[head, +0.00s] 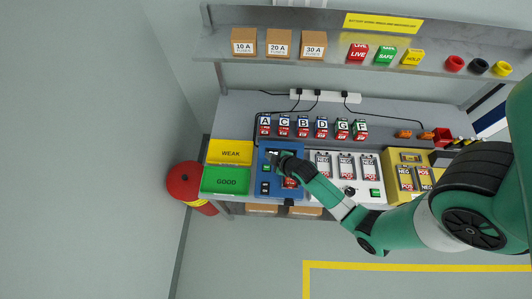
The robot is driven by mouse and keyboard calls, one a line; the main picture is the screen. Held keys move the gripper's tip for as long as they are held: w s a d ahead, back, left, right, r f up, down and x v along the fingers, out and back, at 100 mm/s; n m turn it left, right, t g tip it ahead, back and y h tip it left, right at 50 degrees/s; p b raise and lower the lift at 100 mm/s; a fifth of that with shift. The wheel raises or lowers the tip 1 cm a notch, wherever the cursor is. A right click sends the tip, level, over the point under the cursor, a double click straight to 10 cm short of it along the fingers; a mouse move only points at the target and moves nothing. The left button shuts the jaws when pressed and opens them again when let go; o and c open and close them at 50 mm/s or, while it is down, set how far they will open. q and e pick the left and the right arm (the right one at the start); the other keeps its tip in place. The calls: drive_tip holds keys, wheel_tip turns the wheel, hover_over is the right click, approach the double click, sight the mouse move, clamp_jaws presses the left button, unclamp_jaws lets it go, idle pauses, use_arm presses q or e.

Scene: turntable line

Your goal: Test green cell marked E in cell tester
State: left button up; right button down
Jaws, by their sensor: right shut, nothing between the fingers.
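The blue cell tester (262,151) stands on the bench, left of the middle. My right gripper (275,156) is over its upper part, shut and empty. A small display and a green button show beside the gripper. My left gripper is not in view.
Left of the tester are a yellow WEAK tray (231,152) and a green GOOD tray (225,180). A shelf (335,43) with boxes hangs behind.

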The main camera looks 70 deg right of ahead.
sight(269, 169)
wheel_tip(269, 169, down, 8)
drive_tip(key=b, duration=0.8)
drive_tip(key=shift+w, duration=0.1)
drive_tip(key=shift+f, duration=0.4)
idle(1.3)
drive_tip(key=shift+f+b, duration=0.4)
drive_tip(key=shift+b, duration=0.05)
drive_tip(key=shift+f+b, duration=0.35)
drive_tip(key=shift+f, duration=0.15)
idle(0.4)
idle(0.3)
drive_tip(key=shift+r+p, duration=0.9)
drive_tip(key=shift+p, duration=0.05)
drive_tip(key=shift+r, duration=0.1)
